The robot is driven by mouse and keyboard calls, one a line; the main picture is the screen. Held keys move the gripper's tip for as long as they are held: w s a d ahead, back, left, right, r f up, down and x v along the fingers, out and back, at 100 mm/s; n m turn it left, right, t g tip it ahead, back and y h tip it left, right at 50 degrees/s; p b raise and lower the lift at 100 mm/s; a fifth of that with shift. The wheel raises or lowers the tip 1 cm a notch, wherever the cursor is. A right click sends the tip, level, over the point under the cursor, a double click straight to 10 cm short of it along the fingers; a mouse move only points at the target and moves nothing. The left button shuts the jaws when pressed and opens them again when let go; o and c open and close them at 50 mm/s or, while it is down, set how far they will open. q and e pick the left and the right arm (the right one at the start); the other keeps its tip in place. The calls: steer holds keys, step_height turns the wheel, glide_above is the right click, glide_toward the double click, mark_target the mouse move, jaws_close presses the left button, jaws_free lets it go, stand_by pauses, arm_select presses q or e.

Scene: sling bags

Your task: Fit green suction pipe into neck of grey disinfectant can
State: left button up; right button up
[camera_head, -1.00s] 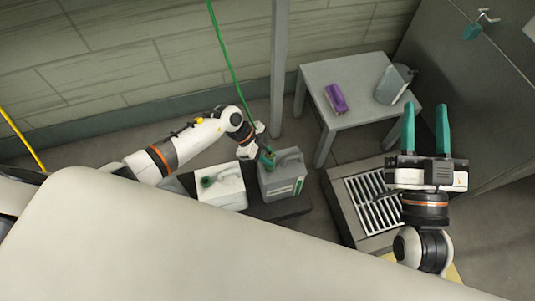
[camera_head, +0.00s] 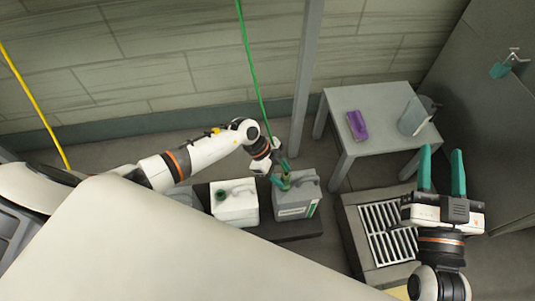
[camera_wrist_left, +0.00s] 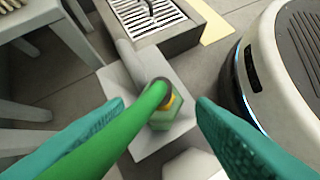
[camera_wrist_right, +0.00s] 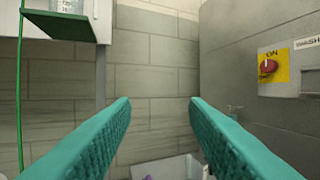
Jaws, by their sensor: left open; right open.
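The grey disinfectant can (camera_head: 293,208) stands upright on a low dark platform, its handle at the top. The green suction pipe (camera_head: 252,75) hangs from above and runs down to my left gripper (camera_head: 281,174) at the can's neck. In the left wrist view the pipe (camera_wrist_left: 118,132) passes between the open fingers. Its lower end has a dark collar and an orange band (camera_wrist_left: 174,102) over a green part at the can top. I cannot tell how deep it sits. My right gripper (camera_head: 442,172) is open and empty, away to the right.
A white can (camera_head: 236,205) with a green cap stands left of the grey can. A floor grate (camera_head: 388,232) lies to the right. A grey table (camera_head: 350,100) behind it holds a purple item (camera_head: 357,125) and a grey jug (camera_head: 414,115). A grey post (camera_head: 308,70) rises behind the cans.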

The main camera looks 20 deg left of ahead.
arm_select(q)
steer(key=p+v, duration=0.3)
steer(key=v, duration=0.7)
arm_select(e)
steer(key=s+d+f+g+h, duration=0.1)
steer(key=s+f+g, duration=0.1)
steer(key=f+g, duration=0.3)
steer(key=s+d+f+g+h, duration=0.2)
steer(key=f+g, duration=0.3)
steer(key=f, duration=0.3)
steer(key=shift+s+d, duration=0.15)
steer(key=shift+s, duration=0.25)
steer(key=shift+r, duration=0.1)
